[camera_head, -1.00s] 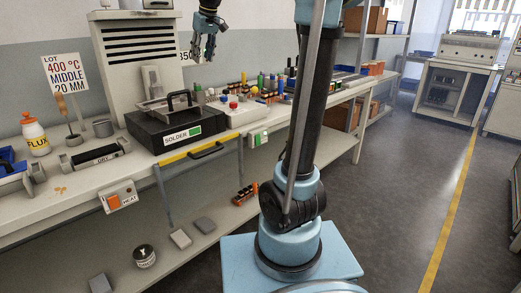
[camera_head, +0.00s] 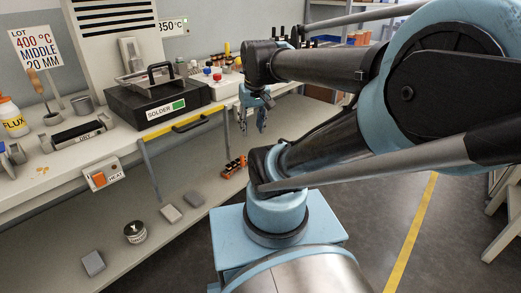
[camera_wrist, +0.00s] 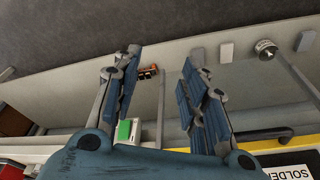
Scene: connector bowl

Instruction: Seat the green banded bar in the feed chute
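My gripper (camera_head: 262,118) hangs fingers-down in front of the bench's front edge in the head view. In the wrist view my gripper (camera_wrist: 162,90) has its two fingers spread wide with nothing between them. I cannot pick out the green banded bar or the feed chute in either view. My arm covers the right part of the bench top in the head view.
The bench holds a black solder station (camera_head: 155,105), a grey tray (camera_head: 72,133) and a flux bottle (camera_head: 12,118). An orange rack (camera_head: 234,167) stands on the lower shelf; it also shows in the wrist view (camera_wrist: 148,71). A tin (camera_head: 135,232) stands there too.

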